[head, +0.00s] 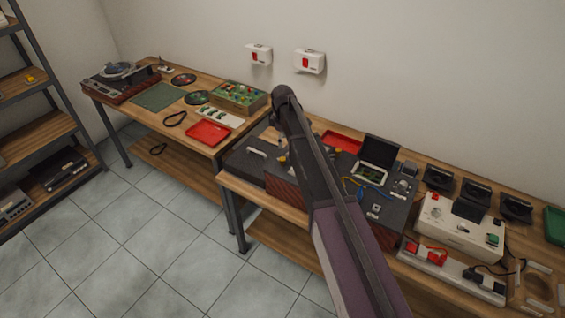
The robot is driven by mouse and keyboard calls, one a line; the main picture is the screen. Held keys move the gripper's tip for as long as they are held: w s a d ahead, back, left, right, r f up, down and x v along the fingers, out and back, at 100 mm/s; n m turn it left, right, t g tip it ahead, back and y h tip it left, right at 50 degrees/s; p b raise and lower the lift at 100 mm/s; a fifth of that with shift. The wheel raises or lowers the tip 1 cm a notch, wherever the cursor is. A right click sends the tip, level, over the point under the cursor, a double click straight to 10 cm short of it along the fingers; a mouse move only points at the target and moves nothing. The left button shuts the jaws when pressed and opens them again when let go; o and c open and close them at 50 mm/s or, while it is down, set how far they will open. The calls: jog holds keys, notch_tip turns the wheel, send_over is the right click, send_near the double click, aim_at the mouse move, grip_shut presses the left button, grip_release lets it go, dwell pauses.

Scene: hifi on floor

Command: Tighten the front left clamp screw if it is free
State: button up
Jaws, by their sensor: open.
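I cannot make out the front left clamp screw; no clamp screw is clear at this size. A dark unit with a wood-coloured side (284,190) stands on the near bench, and my arm covers part of it. A small yellow piece (282,159) shows on it beside my arm, too small to name. My arm rises from the bottom edge to a dark joint above this bench. My gripper is not visible; the arm hides whatever is beyond that joint.
The left bench holds a turntable (118,71), a green mat (159,96), a green board with knobs (238,96) and a red tray (208,133). The right bench carries a cream-coloured device (458,226) and a power strip (452,272). A shelf rack (40,134) stands left. The tiled floor (150,220) is clear.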

aim_at(282, 159)
jog(key=shift+f+b, duration=4.65)
jog(key=shift+f, duration=0.3)
jog(key=shift+c, duration=0.2)
grip_shut()
